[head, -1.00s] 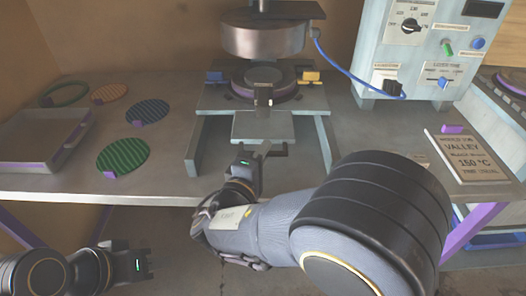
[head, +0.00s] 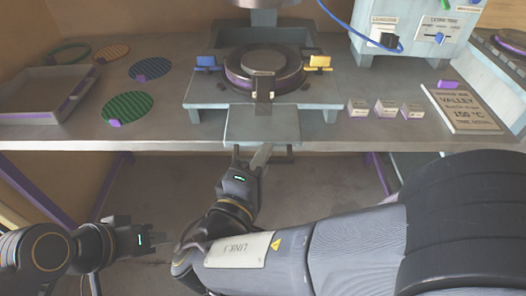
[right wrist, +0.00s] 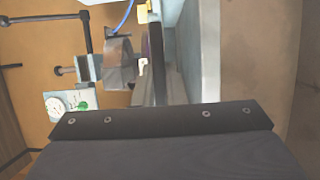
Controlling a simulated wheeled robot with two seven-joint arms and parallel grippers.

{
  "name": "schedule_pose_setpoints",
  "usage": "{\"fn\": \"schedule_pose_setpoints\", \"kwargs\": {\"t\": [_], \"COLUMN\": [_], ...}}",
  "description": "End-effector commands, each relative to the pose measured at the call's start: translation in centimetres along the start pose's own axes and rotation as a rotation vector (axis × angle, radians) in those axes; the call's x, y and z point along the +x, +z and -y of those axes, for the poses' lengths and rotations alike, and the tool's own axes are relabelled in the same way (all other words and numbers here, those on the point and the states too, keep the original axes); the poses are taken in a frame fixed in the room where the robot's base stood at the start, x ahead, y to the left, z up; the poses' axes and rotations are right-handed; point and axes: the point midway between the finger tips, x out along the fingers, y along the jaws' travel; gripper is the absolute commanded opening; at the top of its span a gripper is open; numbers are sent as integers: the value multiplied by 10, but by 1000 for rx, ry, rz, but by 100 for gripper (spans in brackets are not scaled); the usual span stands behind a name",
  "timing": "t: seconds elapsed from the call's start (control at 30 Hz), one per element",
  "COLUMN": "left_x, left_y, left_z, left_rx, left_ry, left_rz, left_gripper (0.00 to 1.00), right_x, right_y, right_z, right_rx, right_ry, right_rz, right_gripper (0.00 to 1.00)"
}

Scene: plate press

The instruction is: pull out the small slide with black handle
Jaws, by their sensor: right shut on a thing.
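The small slide (head: 262,126) is a flat grey plate that sticks out of the press toward me, over the table's front edge. Its black handle (head: 286,150) shows as a dark bar just below the slide's front edge, partly covered by my fingers. My right gripper (head: 250,157) is at the handle and shut on it, below the slide. The right wrist view shows the dark gripper body but hides the fingertips and handle. My left gripper (head: 155,250) is low at the left, away from the press; its finger gap is unclear.
The press (head: 225,95) has a blue clamp at left and a yellow one at right. Round discs (head: 125,107) and a tray (head: 35,118) lie to the left. Small white boxes (head: 385,107) and a sign (head: 465,107) are on the right. The floor before the table is open.

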Motion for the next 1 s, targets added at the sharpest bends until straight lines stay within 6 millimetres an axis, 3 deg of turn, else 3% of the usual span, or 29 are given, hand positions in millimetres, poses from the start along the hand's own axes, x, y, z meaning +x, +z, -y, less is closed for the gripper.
{"fn": "schedule_pose_setpoints", "kwargs": {"t": [0.5,0.53,0.67,1.0], "left_x": [1,1,1,1], "left_y": [0,0,0,0], "left_z": [0,0,0,0], "left_rx": [0,0,0,0], "left_ry": [0,0,0,0], "left_rz": [0,0,0,0], "left_gripper": [36,36,36,36], "right_x": [-4,-4,-4,-7], "right_y": [2,2,2,1], "right_z": [0,0,0,0], "right_rx": [-1,-1,-1,0], "right_ry": [-2,-2,-1,0], "right_rz": [-1,-1,0,-1], "right_gripper": [0,15,32,33]}}
